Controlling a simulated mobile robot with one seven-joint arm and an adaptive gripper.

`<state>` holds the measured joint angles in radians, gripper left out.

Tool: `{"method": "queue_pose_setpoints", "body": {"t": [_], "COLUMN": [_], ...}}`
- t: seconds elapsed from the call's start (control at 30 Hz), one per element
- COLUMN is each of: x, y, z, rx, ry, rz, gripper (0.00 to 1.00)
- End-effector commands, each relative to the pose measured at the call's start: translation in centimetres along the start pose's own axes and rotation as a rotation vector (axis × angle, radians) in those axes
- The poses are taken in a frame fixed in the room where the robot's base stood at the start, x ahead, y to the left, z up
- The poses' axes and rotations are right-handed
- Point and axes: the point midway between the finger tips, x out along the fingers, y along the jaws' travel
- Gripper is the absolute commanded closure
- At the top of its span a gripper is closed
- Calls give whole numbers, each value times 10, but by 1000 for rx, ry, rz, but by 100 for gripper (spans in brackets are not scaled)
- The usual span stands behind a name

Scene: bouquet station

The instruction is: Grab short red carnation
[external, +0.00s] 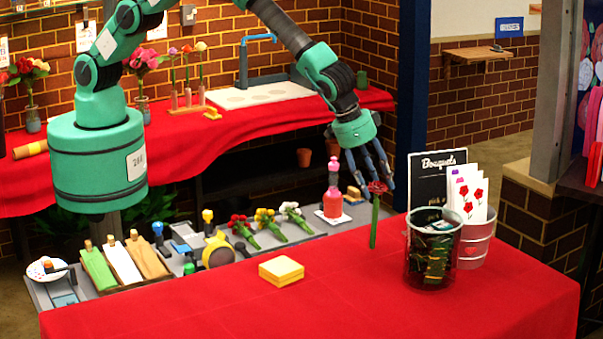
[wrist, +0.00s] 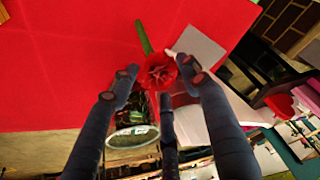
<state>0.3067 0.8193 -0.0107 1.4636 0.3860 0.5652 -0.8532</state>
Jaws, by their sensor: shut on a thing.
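A short red carnation (external: 377,187) stands about upright over the red-covered table, its green stem (external: 373,228) pointing down. I cannot tell whether the stem's lower end touches the cloth. My gripper (external: 378,176) points down from above and is shut on the carnation at its bloom. In the wrist view the red bloom (wrist: 158,71) sits between my dark fingers (wrist: 159,77), with the green stem (wrist: 143,38) running away from them. The fingers hide part of the bloom in the external view.
A dark see-through bin (external: 434,285) with packets stands just right of the carnation. Behind it are a metal bucket (external: 478,250) with flower cards and a black "Bouquets" sign (external: 428,172). A yellow block (external: 281,270) lies to the left. The table's front is clear.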

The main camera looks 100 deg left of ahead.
Motion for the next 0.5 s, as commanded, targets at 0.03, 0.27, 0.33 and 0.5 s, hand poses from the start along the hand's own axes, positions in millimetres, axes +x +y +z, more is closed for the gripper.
{"method": "queue_pose_setpoints", "body": {"t": [0.03, 0.27, 0.33, 0.5], "x": [0, -6, -11, -29], "y": [0, 0, 0, 0], "z": [0, -3, -5, -13], "rx": [0, 0, -1, -1], "ry": [0, 1, 2, 3], "rz": [0, 0, 1, 0], "gripper": [78, 78, 78, 78]}}
